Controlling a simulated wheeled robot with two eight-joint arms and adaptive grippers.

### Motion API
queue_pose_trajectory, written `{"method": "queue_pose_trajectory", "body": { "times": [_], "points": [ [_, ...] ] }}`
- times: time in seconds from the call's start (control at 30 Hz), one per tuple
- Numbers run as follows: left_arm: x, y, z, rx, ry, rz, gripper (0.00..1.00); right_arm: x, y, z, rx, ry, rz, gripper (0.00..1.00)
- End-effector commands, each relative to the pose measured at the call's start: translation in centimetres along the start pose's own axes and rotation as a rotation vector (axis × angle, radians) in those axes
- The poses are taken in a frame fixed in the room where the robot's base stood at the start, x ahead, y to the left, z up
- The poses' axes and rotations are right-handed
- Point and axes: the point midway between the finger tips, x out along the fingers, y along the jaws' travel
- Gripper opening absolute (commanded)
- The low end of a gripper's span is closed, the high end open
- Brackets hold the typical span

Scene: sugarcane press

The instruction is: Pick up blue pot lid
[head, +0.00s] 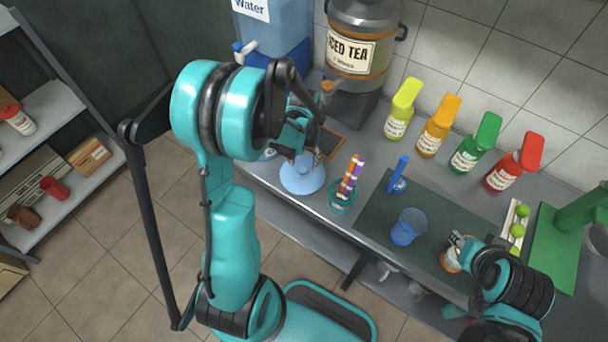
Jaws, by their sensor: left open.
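The blue pot lid looks to be the light blue round disc (301,182) near the left end of the counter. My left gripper (303,158) is open and points down over this disc. Its fingers hide the disc's upper middle, and I cannot tell whether they touch it. My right gripper (457,240) is at the lower right, close to a small orange-and-white container (447,262). I cannot tell whether it is holding that container.
A teal cup with striped straws (342,202) stands just right of the disc. Behind are an iced tea dispenser (357,45) and a blue water container (270,35). A blue cup (408,227) stands on a dark mat (375,215). Several coloured bottles line the wall.

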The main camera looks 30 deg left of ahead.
Motion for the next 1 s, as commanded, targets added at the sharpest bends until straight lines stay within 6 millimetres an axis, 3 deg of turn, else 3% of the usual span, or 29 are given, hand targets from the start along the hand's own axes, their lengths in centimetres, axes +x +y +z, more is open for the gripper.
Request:
{"method": "queue_pose_trajectory", "body": {
  "times": [0.23,0.5,0.7,1.0],
  "points": [
    [4.0,-0.2,-0.2,0.000,0.001,0.000,0.51,1.5,0.0,1.1,0.000,0.000,0.000,0.36],
    [4.3,-0.2,-0.1,0.000,0.001,0.000,0.51,1.5,0.0,1.0,0.000,0.000,0.000,0.36],
    [4.3,-0.2,-0.1,0.000,0.001,0.000,0.00,1.5,0.0,1.0,0.000,0.000,0.000,0.36],
    [4.2,-0.2,-0.1,0.000,0.001,0.000,0.00,1.4,0.0,1.0,0.000,0.000,0.000,0.36]
  ]
}}
